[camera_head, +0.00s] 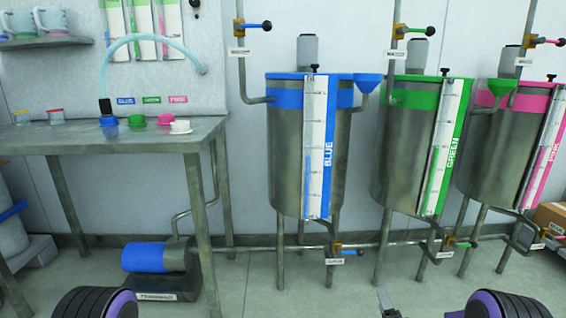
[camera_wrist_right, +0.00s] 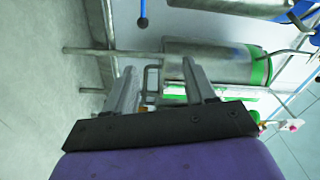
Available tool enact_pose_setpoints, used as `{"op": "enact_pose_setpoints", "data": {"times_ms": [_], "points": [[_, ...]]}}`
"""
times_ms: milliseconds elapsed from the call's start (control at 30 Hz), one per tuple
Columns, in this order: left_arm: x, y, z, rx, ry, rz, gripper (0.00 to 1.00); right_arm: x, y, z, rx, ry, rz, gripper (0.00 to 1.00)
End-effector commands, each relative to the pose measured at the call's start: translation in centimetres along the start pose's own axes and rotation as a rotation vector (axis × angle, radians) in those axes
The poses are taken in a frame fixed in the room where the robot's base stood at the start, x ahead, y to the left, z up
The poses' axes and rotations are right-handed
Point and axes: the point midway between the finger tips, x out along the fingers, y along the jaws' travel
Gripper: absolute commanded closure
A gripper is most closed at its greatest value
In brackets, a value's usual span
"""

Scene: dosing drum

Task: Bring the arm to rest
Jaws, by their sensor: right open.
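My right gripper (camera_head: 416,305) shows at the bottom edge of the head view, in front of the green drum's legs and above the floor. In the right wrist view its two fingers (camera_wrist_right: 160,78) stand apart, with nothing held between them. The purple and black part of my right arm (camera_head: 505,304) is at the bottom right. A similar part of my left arm (camera_head: 95,303) shows at the bottom left. My left gripper's fingers are not visible.
The blue drum (camera_head: 284,150), green drum (camera_head: 400,155) and pink drum (camera_head: 495,150) stand on legs along the wall. A table (camera_head: 90,140) stands left, with a blue pump (camera_head: 150,257) below. Piping (camera_head: 290,247) runs low behind. The floor (camera_head: 255,295) between is clear.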

Motion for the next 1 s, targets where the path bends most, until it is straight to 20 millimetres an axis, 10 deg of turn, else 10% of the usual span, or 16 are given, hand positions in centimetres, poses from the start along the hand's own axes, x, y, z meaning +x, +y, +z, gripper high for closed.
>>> {"op": "enact_pose_setpoints", "data": {"times_ms": [333,600,1000], "points": [[1.1,0.0,1.0,0.019,-0.028,0.0,0.3,-9.7,9.3,3.6,-0.321,-0.119,0.395,0.45],[3.6,0.5,2.7,0.038,-0.056,0.002,0.3,-26.3,17.6,6.5,-0.629,-0.415,0.839,0.45],[6.6,0.8,4.2,0.049,-0.071,0.004,0.3,-42.2,19.8,6.0,-0.787,-0.692,1.19,0.45]]}}
